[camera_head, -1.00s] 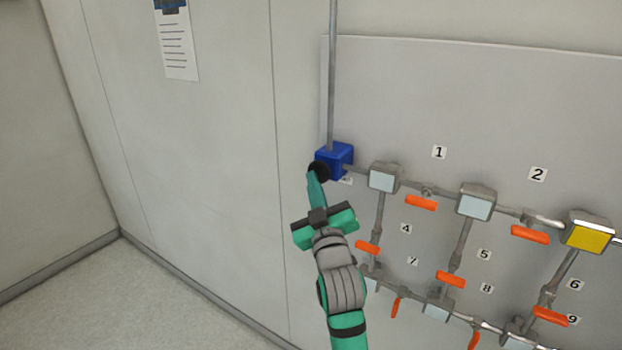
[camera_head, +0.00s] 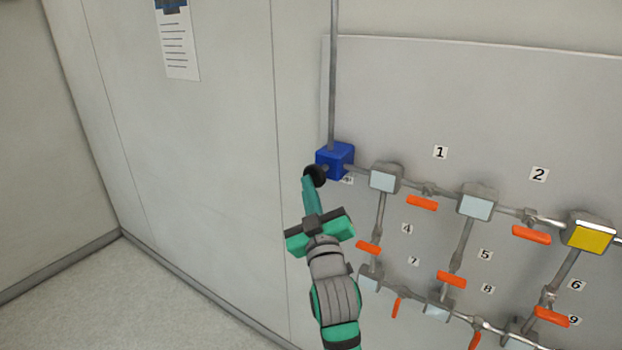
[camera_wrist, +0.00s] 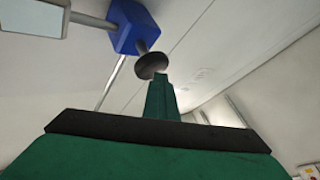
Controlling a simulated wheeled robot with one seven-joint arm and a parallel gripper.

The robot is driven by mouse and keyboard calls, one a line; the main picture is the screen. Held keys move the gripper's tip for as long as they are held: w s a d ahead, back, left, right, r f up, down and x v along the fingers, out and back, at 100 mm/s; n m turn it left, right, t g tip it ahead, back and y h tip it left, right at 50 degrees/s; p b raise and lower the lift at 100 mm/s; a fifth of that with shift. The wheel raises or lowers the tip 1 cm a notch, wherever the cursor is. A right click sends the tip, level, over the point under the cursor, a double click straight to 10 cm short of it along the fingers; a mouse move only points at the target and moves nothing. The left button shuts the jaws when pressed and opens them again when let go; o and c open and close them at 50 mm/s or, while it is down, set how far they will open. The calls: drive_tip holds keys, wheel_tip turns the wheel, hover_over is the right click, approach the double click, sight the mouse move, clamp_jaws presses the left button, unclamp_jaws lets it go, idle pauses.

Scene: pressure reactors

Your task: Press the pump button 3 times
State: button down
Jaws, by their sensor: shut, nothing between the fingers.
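The pump is a blue box (camera_head: 337,155) on the wall pipework, with a black round button (camera_head: 314,174) on a short stem at its front. In the wrist view the blue box (camera_wrist: 132,24) is at the top, and the dark button (camera_wrist: 151,64) hangs below it, standing clear of the box. My gripper (camera_head: 309,183) is shut and empty, its green fingers pointing up at the button. In the wrist view the fingertips (camera_wrist: 160,80) overlap the button's lower edge; I cannot tell whether they touch it.
To the right, a grey panel (camera_head: 480,90) carries pipes, several pale boxes, a yellow-faced box (camera_head: 590,236) and several orange valve handles (camera_head: 422,204). A vertical pipe (camera_head: 332,70) rises from the pump.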

drive_tip(key=shift+s+a, duration=0.45)
drive_tip(key=shift+s, duration=0.2)
drive_tip(key=shift+s+a, duration=0.75)
drive_tip(key=shift+s, duration=0.2)
drive_tip(key=shift+s+a, duration=0.75)
drive_tip(key=shift+s, duration=0.2)
drive_tip(key=shift+a, duration=0.1)
drive_tip(key=shift+s+d, duration=0.1)
drive_tip(key=shift+d, duration=0.15)
drive_tip(key=shift+a, duration=0.15)
idle(0.6)
